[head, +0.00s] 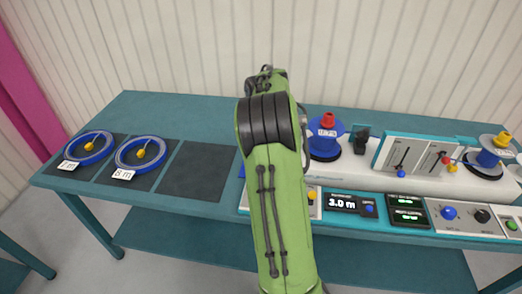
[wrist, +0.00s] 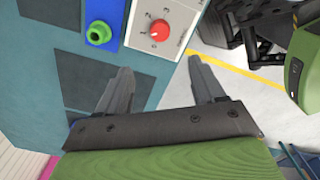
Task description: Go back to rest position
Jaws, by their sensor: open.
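My gripper (wrist: 160,66) is open and empty in the wrist view, its two grey fingers spread apart above the teal table (wrist: 52,52). A white panel with a red knob (wrist: 160,30) and a blue plate with a green button (wrist: 98,33) lie beyond the fingertips, apart from them. In the head view my green arm reaches up the middle over the table (head: 140,104), and it hides the gripper and part of the table.
Two blue rings (head: 86,148) (head: 140,153) lie on dark mats at left; a third mat (head: 190,172) is empty. At right stand a blue reel with a red top (head: 325,143), a lever panel (head: 415,155), a reel with a yellow top (head: 490,155) and a 3.0 m display (head: 345,203).

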